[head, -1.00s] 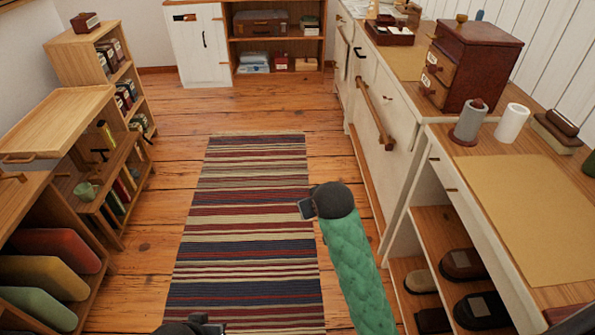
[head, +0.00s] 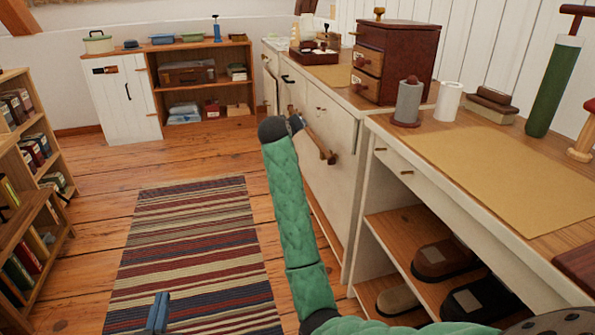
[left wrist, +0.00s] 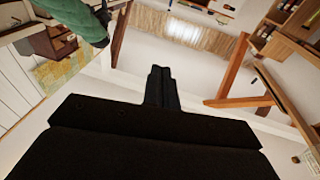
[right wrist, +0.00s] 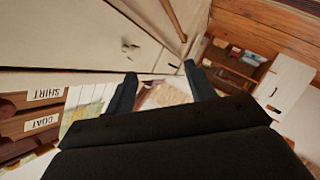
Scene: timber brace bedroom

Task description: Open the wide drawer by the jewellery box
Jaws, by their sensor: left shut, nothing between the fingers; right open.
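The jewellery box (head: 397,60), a dark red-brown chest with small wooden drawers, stands on the white cabinet at the right. Below it is the cabinet's white front (head: 328,108), with a long wooden bar handle (head: 321,146). The front looks flush; the wide drawer's edges are hard to make out. My right gripper (head: 295,124), on the green-sleeved arm, appears beside the bar; contact cannot be told. In the right wrist view it is open and empty (right wrist: 159,80), near the white front. My left gripper (head: 157,312) is low over the rug; its fingers are shut and empty (left wrist: 162,85).
A desk (head: 460,122) with a tan mat and a grey spool adjoins the cabinet at right, with shoes on shelves below. A striped rug (head: 190,240) lies on clear floor. Bookshelves (head: 28,150) stand at left, a low shelf unit (head: 200,80) at the back.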

